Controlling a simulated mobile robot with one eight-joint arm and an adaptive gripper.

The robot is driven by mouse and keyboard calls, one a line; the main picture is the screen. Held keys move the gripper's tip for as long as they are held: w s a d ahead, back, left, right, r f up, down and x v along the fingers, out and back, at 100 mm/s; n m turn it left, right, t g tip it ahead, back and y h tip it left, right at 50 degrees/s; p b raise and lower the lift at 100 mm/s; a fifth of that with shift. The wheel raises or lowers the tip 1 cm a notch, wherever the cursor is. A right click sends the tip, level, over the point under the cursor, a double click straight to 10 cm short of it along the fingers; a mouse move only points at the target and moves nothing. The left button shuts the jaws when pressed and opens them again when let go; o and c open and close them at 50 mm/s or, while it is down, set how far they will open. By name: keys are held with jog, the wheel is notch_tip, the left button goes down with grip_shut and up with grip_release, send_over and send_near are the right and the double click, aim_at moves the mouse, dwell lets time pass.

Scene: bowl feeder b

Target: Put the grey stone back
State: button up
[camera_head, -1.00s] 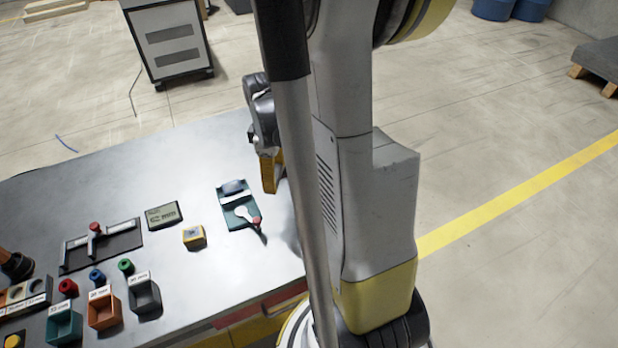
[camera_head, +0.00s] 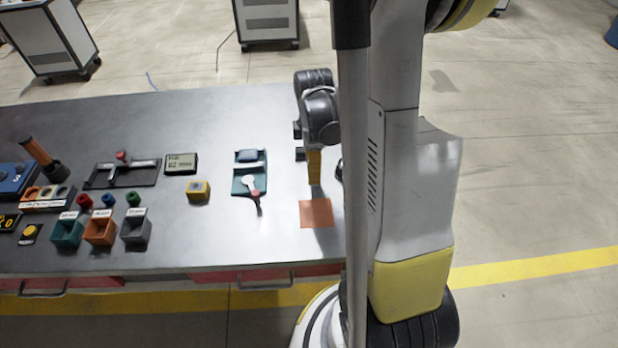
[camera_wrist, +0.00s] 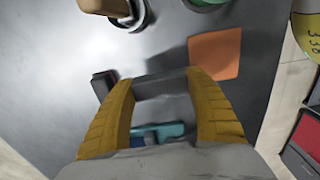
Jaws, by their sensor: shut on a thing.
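My gripper (camera_head: 314,188) is above the right part of the table, pointing down. In the wrist view its two yellow fingers (camera_wrist: 160,84) are shut on a grey block-like thing (camera_wrist: 162,88), which looks like the grey stone. A flat orange square (camera_head: 315,214) lies on the table just in front of the gripper. It also shows in the wrist view (camera_wrist: 216,52), beyond the fingertips, apart from the held stone, with nothing on it.
A teal board (camera_head: 238,185) with a white-and-red tool lies left of the gripper. A yellow block (camera_head: 198,191), a small display (camera_head: 181,164) and coloured bins (camera_head: 100,230) stand farther left. A small black block (camera_wrist: 103,84) and a wooden-handled thing (camera_wrist: 105,6) are near the fingers.

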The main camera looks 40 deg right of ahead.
jog(key=shift+w+d+f, duration=0.15)
jog(key=shift+w+f, duration=0.3)
jog(key=shift+w, duration=0.15)
jog(key=shift+w+d+f, duration=0.15)
jog(key=shift+w+f, duration=0.25)
jog(key=shift+w, duration=0.2)
jog(key=shift+s+f+b, duration=0.1)
jog(key=shift+f+b, duration=1.05)
jog(key=shift+f, duration=0.65)
jog(key=shift+f, duration=0.1)
jog(key=shift+f, duration=0.15)
jog(key=o, duration=1.1)
jog(key=shift+r, duration=0.2)
